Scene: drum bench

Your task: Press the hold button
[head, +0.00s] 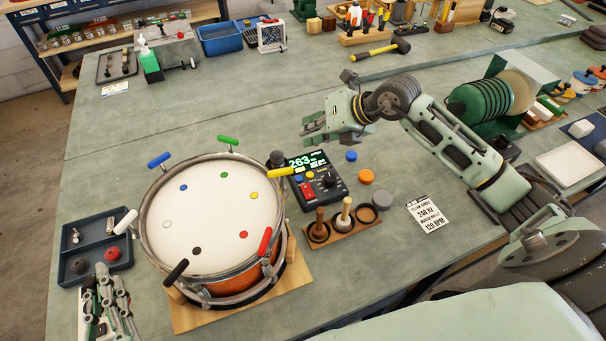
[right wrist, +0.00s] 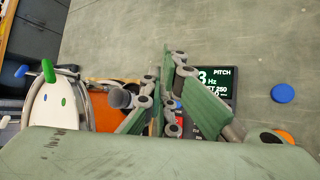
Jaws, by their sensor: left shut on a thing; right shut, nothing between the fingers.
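The pitch meter (head: 316,180) stands right of the drum in the head view. Its lit screen reads 263, and its face has blue and red buttons and a black knob. I cannot read which button is the hold button. In the right wrist view the meter (right wrist: 215,90) is partly hidden behind my right gripper (right wrist: 165,75). In the head view my right gripper (head: 312,128) is shut and empty, above the bench just beyond the meter, apart from its buttons. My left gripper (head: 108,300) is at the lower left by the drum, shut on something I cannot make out.
The drum (head: 210,215) has coloured keys around its rim, beside the meter. A wooden holder (head: 345,230) stands in front of the meter. Blue (head: 351,156) and orange (head: 366,177) discs lie to its right. The bench behind the meter is clear.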

